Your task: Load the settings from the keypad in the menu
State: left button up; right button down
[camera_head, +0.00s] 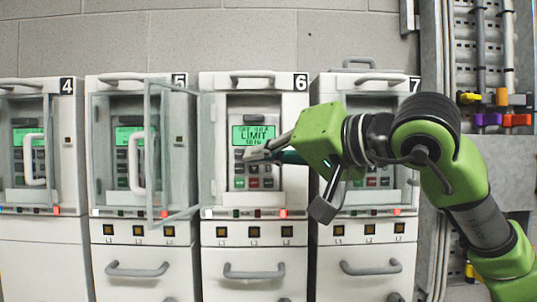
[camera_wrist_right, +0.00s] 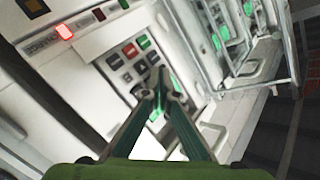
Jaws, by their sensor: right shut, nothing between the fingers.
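The drive cabinet marked 6 (camera_head: 300,200) stands in the middle of the head view. Its keypad (camera_head: 253,183) has dark keys and a lit green display (camera_head: 253,134) with "LIMIT" as the large line; the small lines are hard to read. The keypad also shows in the wrist view (camera_wrist_right: 124,61), with a red and a green key. My right gripper (camera_head: 250,155) is shut and empty, its tips in front of the keypad just below the display, hiding some keys. I cannot tell if they touch. It also shows in the wrist view (camera_wrist_right: 160,90).
The cabinet's clear door (camera_head: 165,215) stands open to the left, in front of cabinet 5 (camera_head: 104,190). Cabinet 4 (camera_head: 30,220) is at far left, cabinet 7 (camera_head: 345,240) on the right, partly behind my arm. Handles (camera_head: 254,271) stick out below.

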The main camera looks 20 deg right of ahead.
jog(key=shift+w+d, duration=0.1)
jog(key=shift+w, duration=0.3)
jog(key=shift+s, duration=0.1)
dwell(0.5)
jog(key=shift+s+a, duration=0.3)
jog(key=shift+s, duration=0.4)
jog(key=s, duration=0.2)
jog(key=s+a+b, duration=0.1)
jog(key=s, duration=0.1)
jog(key=shift+s+a, duration=0.2)
jog(key=shift+s, duration=0.2)
dwell(2.2)
